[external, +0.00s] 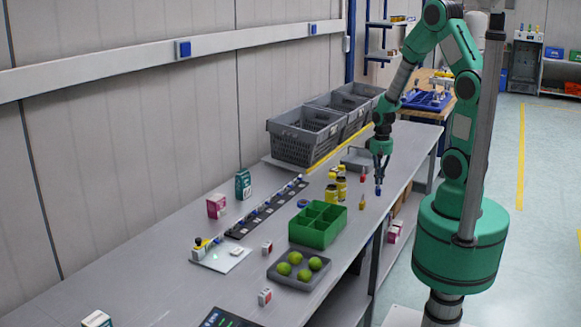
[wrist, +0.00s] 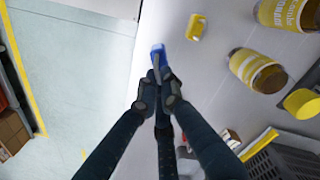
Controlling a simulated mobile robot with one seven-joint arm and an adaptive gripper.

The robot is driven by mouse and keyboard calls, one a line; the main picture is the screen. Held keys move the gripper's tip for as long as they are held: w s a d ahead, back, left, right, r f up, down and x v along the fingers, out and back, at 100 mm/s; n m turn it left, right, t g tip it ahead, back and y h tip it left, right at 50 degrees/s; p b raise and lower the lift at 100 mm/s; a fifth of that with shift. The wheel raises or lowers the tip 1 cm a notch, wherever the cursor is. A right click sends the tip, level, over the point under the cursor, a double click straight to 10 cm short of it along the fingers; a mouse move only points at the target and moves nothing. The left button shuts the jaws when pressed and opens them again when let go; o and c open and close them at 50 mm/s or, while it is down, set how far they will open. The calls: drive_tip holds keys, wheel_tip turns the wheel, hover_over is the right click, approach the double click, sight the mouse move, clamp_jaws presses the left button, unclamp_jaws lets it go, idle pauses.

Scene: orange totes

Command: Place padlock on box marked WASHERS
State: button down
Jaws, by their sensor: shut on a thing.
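My gripper (external: 379,174) hangs over the far part of the bench, fingers pointing down. In the wrist view, my gripper (wrist: 157,88) is shut on a small blue thing with a grey part, seemingly the padlock (wrist: 159,52). The blue body also shows below the fingertips in the external view (external: 378,191); it appears clear of the bench. Several small boxes stand on the bench, including a pink one (external: 216,206) and a teal one (external: 243,184). I cannot read WASHERS on any box.
Yellow-labelled jars (wrist: 258,70) and a small yellow item (wrist: 196,27) stand near my gripper. A green divided bin (external: 318,224) and a grey tray of green balls (external: 300,270) are nearer the camera. Grey crates (external: 305,137) line the wall side.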

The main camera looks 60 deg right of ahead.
drive_tip(key=w+d+r+m+p, duration=0.4)
drive_tip(key=w+d+m+p, duration=0.1)
drive_tip(key=w+d, duration=0.8)
drive_tip(key=shift+w+d+r+m+g+p, duration=0.15)
drive_tip(key=shift+w+d+m+g+p, duration=0.2)
drive_tip(key=shift+w+p, duration=0.65)
drive_tip(key=shift+w, duration=0.1)
drive_tip(key=w+d, duration=0.4)
drive_tip(key=w, duration=0.2)
drive_tip(key=w+d+f+p, duration=0.1)
drive_tip(key=w+d, duration=0.3)
drive_tip(key=w, duration=0.3)
drive_tip(key=shift+w+d+f, duration=0.2)
drive_tip(key=shift+d+f, duration=0.05)
drive_tip(key=shift+d, duration=0.1)
drive_tip(key=shift+f, duration=1.75)
drive_tip(key=shift+f, duration=0.1)
